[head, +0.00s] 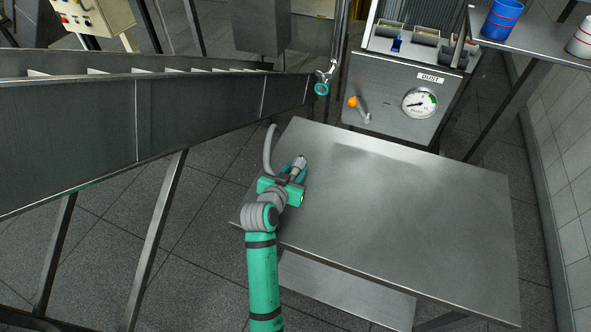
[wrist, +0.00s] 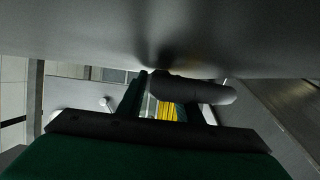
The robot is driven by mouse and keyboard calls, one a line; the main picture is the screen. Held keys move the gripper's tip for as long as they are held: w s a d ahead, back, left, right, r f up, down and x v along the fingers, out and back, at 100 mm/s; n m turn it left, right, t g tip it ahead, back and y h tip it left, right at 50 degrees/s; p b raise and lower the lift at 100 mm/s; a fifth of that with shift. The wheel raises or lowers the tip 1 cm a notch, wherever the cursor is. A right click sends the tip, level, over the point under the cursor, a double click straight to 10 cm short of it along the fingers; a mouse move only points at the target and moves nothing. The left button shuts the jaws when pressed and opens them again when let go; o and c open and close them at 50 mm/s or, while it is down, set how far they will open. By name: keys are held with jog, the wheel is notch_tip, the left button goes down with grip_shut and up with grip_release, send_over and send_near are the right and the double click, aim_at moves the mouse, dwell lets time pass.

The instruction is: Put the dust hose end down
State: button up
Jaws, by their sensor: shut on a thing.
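The dust hose end (head: 297,168) is a grey tube piece in my gripper (head: 292,172), over the left end of the steel table (head: 400,215). A grey curved length of hose (head: 268,150) shows just left of my gripper, at the table's left edge. In the wrist view, the grey rounded hose end (wrist: 205,92) lies across my gripper's fingers (wrist: 165,100), very close to a grey surface. My gripper is shut on it. I cannot tell whether the hose end touches the table.
A grey box labelled DUST (head: 400,95) with a gauge and an orange-knobbed lever stands behind the table. A long steel conveyor frame (head: 130,125) runs along the left. The table's middle and right are clear.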

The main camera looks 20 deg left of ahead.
jog(key=shift+f, duration=0.25)
jog(key=shift+d+f, duration=0.1)
jog(key=shift+f, duration=0.25)
jog(key=o, duration=1.3)
jog(key=shift+s+f, duration=0.1)
jog(key=shift+f, duration=0.05)
jog(key=shift+r, duration=0.25)
jog(key=v, duration=0.3)
jog(key=r+v, duration=0.1)
jog(key=v, duration=0.7)
jog(key=shift+w+r, duration=0.15)
jog(key=shift+w, duration=0.1)
jog(key=shift+s+r, duration=0.25)
jog(key=shift+s, duration=0.4)
